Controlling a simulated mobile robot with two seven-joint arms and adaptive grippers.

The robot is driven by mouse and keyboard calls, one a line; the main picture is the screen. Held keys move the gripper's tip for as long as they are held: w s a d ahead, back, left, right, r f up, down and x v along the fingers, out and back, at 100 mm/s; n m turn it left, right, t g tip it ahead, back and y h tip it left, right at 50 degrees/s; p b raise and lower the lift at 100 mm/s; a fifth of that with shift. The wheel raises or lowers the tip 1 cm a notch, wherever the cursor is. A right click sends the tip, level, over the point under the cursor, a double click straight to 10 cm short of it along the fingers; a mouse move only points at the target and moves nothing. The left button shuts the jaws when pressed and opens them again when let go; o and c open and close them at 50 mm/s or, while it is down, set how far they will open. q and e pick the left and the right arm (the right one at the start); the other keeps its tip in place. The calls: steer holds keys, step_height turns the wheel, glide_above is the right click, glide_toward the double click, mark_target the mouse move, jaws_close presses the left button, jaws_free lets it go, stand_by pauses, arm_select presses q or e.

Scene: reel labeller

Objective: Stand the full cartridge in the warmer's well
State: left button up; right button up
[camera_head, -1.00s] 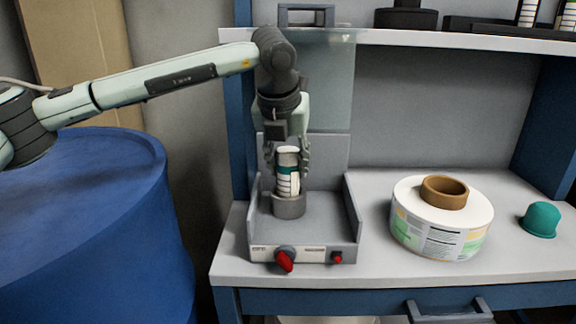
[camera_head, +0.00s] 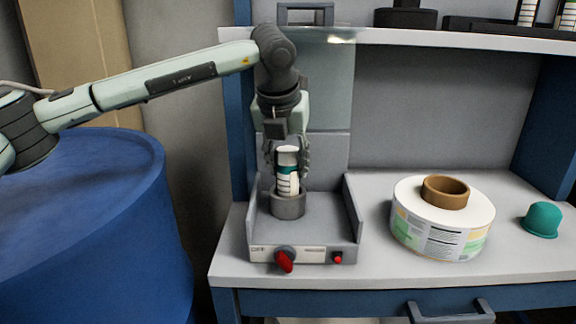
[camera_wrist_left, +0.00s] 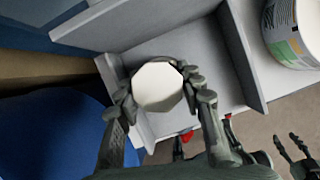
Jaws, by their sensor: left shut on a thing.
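The cartridge (camera_head: 287,183) is a white cylinder with a teal band and dark stripes. It stands about upright, with its lower end hidden inside the round grey well (camera_head: 288,208) of the warmer (camera_head: 318,229). I cannot tell whether it touches the well's floor. My left gripper (camera_head: 288,160) comes from above and is shut on the cartridge's upper part. In the left wrist view the cartridge's pale end (camera_wrist_left: 158,87) shows between the two fingers. A dark fingered shape, seemingly my right gripper (camera_wrist_left: 297,147), is at that view's lower right edge.
The warmer has side walls, a red knob (camera_head: 285,261) and a red button (camera_head: 337,257). A large label reel (camera_head: 440,232) and a teal dome (camera_head: 541,220) stand to its right on the bench. A blue drum (camera_head: 80,220) is at the left. A shelf (camera_head: 440,38) runs above.

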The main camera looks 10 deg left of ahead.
arm_select(q)
steer(key=shift+f+b, duration=0.55)
stand_by(0.4)
steer(key=o, duration=1)
steer(key=shift+o, duration=0.2)
steer(key=shift+r, duration=0.1)
steer(key=p+v, duration=0.3)
steer(key=v, duration=0.8)
